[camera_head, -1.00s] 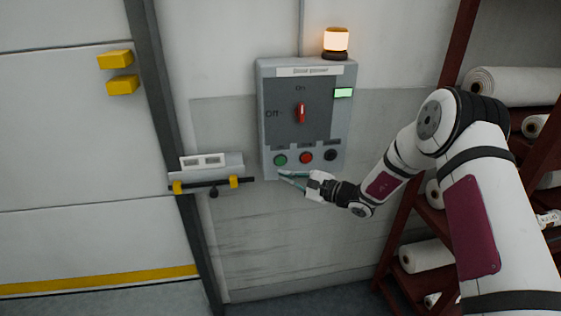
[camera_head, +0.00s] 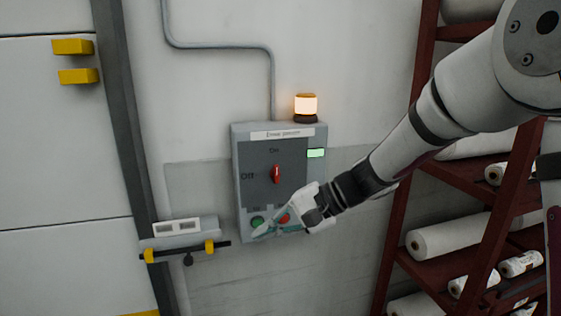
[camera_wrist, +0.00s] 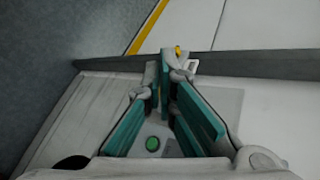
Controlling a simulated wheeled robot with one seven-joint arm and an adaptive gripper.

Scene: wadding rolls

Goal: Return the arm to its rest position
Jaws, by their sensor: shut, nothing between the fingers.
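My gripper (camera_head: 268,232) is shut and empty, with teal finger pads. In the head view it overlaps the lower part of the grey door-power control box (camera_head: 242,190). Its fingertips lie by the green button (camera_head: 257,221), and my gripper partly covers the red button (camera_head: 283,218). Whether it touches the box cannot be told. My arm reaches in from the upper right. In the wrist view my gripper's fingers (camera_wrist: 165,75) converge ahead, and the green button (camera_wrist: 153,143) shows between them. The red rotary switch (camera_head: 277,174) points up, towards On.
An orange lamp (camera_head: 306,106) glows on top of the box, and a small green display (camera_head: 316,153) is lit. A latch bar (camera_head: 190,251) is at the left, beside the door (camera_head: 50,150). A dark red rack (camera_head: 400,235) with white rolls (camera_head: 450,236) stands at the right.

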